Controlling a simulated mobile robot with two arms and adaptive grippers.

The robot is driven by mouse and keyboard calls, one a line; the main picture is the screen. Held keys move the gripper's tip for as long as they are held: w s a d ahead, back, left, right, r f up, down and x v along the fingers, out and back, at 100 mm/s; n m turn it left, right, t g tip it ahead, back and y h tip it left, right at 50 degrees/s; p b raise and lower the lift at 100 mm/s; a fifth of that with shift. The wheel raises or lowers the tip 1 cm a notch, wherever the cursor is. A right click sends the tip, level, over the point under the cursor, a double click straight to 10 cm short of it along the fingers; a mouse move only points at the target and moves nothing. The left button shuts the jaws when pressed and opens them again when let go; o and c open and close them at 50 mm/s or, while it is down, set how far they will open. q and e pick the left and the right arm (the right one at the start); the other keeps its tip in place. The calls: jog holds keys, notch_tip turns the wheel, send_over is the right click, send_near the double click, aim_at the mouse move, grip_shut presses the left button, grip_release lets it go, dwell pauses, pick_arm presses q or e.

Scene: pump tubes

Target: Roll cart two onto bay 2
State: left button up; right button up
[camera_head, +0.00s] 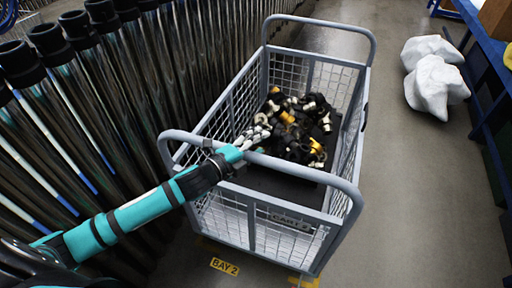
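Cart two (253,240) is a grey wire-mesh cart with a bar handle at each end and a "CART 2" plate on its near end. It stands in the middle of the head view. My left gripper (240,148) is at the cart's near handle bar, coming in from the left. Its fingers are small and partly hidden by the wrist, so I cannot tell whether they are closed around the bar. The "BAY 2" floor label (224,267) lies just in front of the cart's near end. My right gripper is out of view.
Black, brass and white fittings (290,125) lie in the cart. A dense row of metal tubes (130,90) with black caps stands close along the left. White sacks (434,80) lie on the floor at right, beside a blue rack (485,50). Floor between cart and rack is clear.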

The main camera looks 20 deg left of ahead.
pick_arm(q)
jog(key=shift+s, duration=0.2)
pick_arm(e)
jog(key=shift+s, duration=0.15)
pick_arm(q)
jog(key=v, duration=1.2)
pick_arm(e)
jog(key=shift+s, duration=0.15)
